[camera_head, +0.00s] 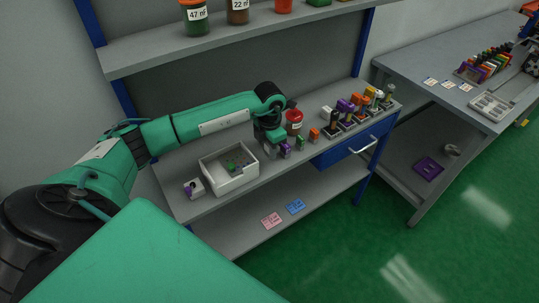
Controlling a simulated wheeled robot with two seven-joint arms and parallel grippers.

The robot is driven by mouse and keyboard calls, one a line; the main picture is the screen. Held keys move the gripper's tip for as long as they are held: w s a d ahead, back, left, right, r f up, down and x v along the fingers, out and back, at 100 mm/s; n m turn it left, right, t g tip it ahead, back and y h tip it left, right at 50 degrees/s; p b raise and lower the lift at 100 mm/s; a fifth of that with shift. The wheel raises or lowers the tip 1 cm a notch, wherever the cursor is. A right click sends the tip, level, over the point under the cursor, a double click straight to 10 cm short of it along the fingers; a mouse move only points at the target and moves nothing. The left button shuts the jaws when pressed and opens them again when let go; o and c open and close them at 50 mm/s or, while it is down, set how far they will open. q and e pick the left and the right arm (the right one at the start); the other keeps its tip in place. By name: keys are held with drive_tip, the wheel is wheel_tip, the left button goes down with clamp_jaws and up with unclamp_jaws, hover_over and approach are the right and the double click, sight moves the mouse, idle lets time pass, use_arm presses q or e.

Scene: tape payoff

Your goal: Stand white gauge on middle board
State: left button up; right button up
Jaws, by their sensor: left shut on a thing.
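My left gripper (270,147) reaches over the middle board (220,202) of the shelf unit, low and close to its surface. It is shut on a small pale thing that looks like the white gauge, mostly hidden by the fingers. Whether it touches the board I cannot tell. Just right of the gripper, a purple gauge (285,151), a green and grey one (300,143) and an orange one (314,135) stand in a row on the board. My right gripper is not in view.
A white open box (229,177) with small parts stands left of the gripper, with a white and purple block (194,188) beside it. A red jar (294,122) stands behind the row. Several coloured tools (345,110) crowd the right end, above a blue drawer (350,147).

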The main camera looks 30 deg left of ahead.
use_arm(q)
wheel_tip(320, 180, down, 4)
drive_tip(key=shift+r+p, duration=0.2)
drive_tip(key=shift+p, duration=0.1)
drive_tip(key=shift+f, duration=0.2)
drive_tip(key=o, duration=1.1)
drive_tip(key=shift+c, duration=0.2)
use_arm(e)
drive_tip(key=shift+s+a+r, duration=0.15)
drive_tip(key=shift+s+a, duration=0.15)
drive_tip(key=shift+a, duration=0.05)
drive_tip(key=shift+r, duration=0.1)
